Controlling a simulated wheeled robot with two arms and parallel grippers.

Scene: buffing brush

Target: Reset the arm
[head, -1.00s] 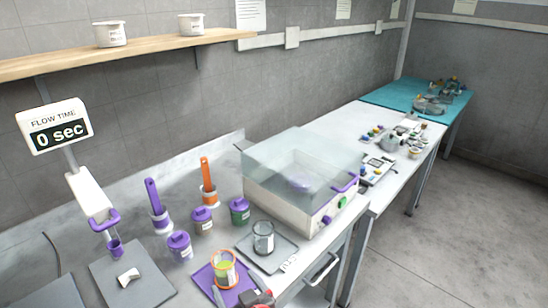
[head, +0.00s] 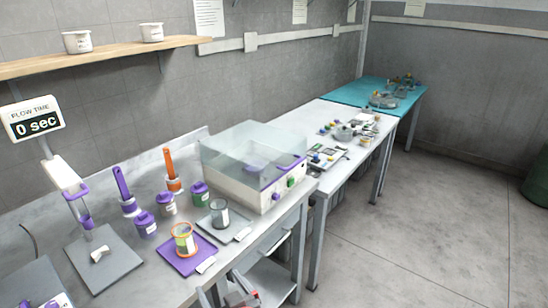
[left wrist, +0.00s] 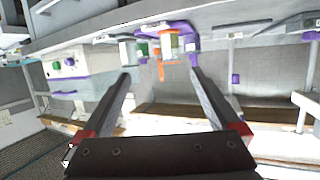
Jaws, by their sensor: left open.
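My left gripper (head: 240,298) shows only in part at the bottom edge of the head view, low in front of the workbench. In the left wrist view its two fingers (left wrist: 160,78) are spread wide apart with nothing between them. That view is upside down, with the bench objects beyond the fingertips. My right gripper is not in view.
An orange-rimmed cup (head: 184,239) stands on a purple mat (head: 178,264) near the bench front. A glass beaker (head: 219,213) stands on a grey plate (head: 238,235). A clear-lidded machine (head: 243,187) is behind. Open floor (head: 430,220) lies right.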

